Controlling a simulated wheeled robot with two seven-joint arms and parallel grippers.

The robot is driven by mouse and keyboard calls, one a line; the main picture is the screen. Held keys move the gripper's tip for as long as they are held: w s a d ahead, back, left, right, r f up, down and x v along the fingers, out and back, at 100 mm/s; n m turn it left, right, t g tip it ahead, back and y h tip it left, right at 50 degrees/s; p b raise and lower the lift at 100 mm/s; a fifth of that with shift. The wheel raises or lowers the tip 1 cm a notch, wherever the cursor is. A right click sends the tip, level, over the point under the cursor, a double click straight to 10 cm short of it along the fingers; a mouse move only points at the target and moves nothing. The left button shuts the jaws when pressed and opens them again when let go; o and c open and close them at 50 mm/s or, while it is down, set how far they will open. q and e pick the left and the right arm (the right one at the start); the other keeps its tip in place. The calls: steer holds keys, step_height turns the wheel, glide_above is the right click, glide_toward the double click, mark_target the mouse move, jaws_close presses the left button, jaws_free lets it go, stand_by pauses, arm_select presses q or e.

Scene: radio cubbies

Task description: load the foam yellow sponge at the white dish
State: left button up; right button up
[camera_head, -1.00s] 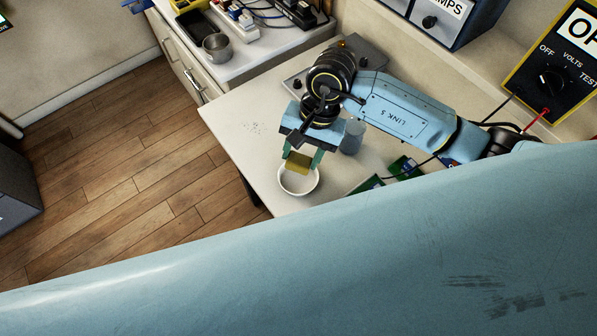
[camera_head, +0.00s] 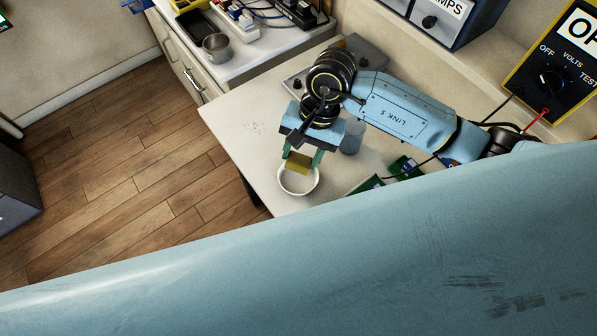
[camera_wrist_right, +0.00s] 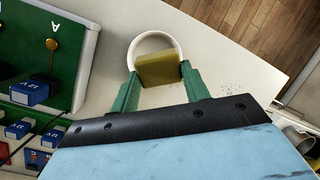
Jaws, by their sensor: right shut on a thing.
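The yellow sponge (camera_head: 299,162) is held between the green fingers of my right gripper (camera_head: 302,158). It also shows in the right wrist view (camera_wrist_right: 159,70), pinched between the fingertips. The white dish (camera_head: 298,187) is a round bowl on the pale worktop, below the sponge in the head view. In the right wrist view the dish (camera_wrist_right: 148,40) is partly hidden behind the sponge. I cannot tell whether the sponge touches the dish. My left gripper is not in view.
A bluish cup (camera_head: 352,137) stands right of my right gripper. A metal mug (camera_head: 216,47) stands on the back left counter. A large blue surface fills the bottom of the head view. The worktop's left side is clear.

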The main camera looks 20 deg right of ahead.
mark_target(296, 161)
stand_by(0.3)
steer(key=shift+r+p, duration=1.05)
steer(key=shift+r, duration=1)
steer(key=shift+s+f, duration=0.1)
